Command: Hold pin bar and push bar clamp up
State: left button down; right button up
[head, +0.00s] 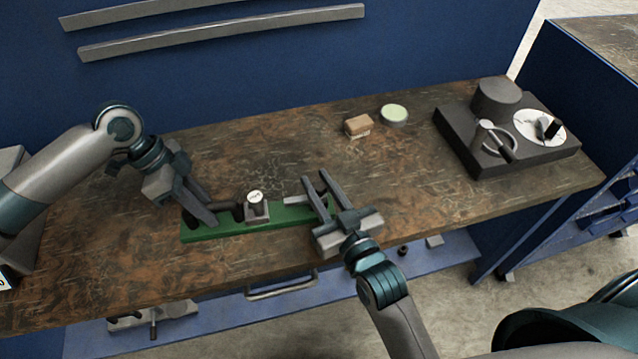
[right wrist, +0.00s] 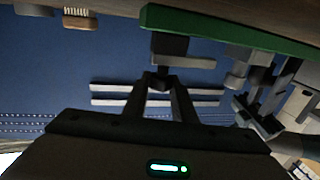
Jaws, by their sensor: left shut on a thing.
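A green base plate (head: 230,231) lies along the front of the workbench. A dark pin bar (head: 227,213) lies low at its left end. My left gripper (head: 209,212) is shut on it from the left. A small block with a white-topped post (head: 256,207) stands mid-plate. A grey bar clamp (head: 292,199) is at the right end, partly hidden by my right gripper (head: 315,177). In the right wrist view, a dark block with a grey bar (right wrist: 188,62) hangs at the plate (right wrist: 220,28). My right fingers (right wrist: 161,80) stand apart beside it; contact is unclear.
A wooden brush (head: 358,125) and a round green-topped dish (head: 394,115) lie behind. The bench (head: 400,185) is clear between. Its front edge runs close to the green plate.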

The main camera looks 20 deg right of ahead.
aim_at(294, 200)
grip_shut()
jog(key=shift+w+a, duration=0.2)
jog(key=shift+a, duration=2.65)
jog(key=o, duration=0.9)
grip_release()
jog(key=shift+d, duration=0.1)
jog(key=shift+s, duration=0.1)
jog(key=s, duration=0.3)
jog(key=s+d, duration=0.1)
jog(key=s, duration=0.3)
jog(key=s+d, duration=0.1)
jog(key=s, duration=0.3)
jog(key=shift+s+d, duration=0.1)
jog(key=shift+s, duration=0.15)
